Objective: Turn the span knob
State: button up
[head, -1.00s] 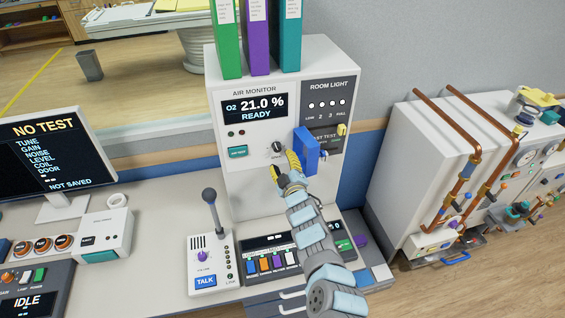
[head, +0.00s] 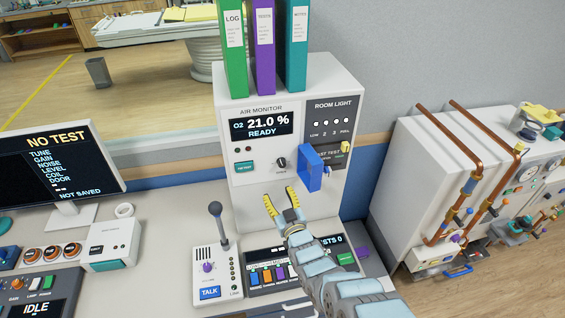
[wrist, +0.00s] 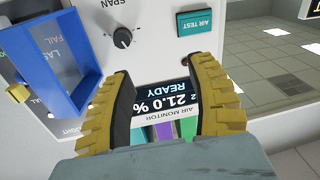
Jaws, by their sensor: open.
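The span knob (head: 282,162) is a small black dial on the white air monitor (head: 243,200), below its screen. In the wrist view the panel shows upside down, and the knob (wrist: 122,38) stands beyond the left fingertip, with a small white mark on its face. My gripper (head: 280,194) has yellow ribbed fingers spread apart, with nothing between them. It is below the knob in the head view and does not touch it. In the wrist view the gripper (wrist: 165,68) opens toward the panel, with the screen (wrist: 165,95) showing between and behind the fingers.
A blue open bin (head: 309,168) juts from the panel just right of the knob, close to my gripper. The teal air test button (head: 244,167) is left of the knob. A microphone (head: 215,209) stands on the desk below. Binders (head: 264,45) stand on top of the monitor.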

jog(key=s+d+m+h, duration=0.2)
jog(key=d, duration=0.3)
jog(key=b, duration=0.6)
send_near(283, 166)
jog(key=b+x, duration=0.1)
jog(key=x, duration=0.3)
jog(key=shift+w+a+f, duration=0.2)
jog(key=shift+w, duration=0.05)
jog(key=shift+b+x, duration=0.3)
jog(key=shift+x, duration=0.65)
jog(key=shift+w+a, duration=0.15)
jog(key=shift+w, duration=0.35)
jog(key=shift+w+a+r+b, duration=0.1)
jog(key=shift+w+a+b, duration=0.15)
jog(key=shift+w+b, duration=0.35)
jog(key=shift+x, duration=0.85)
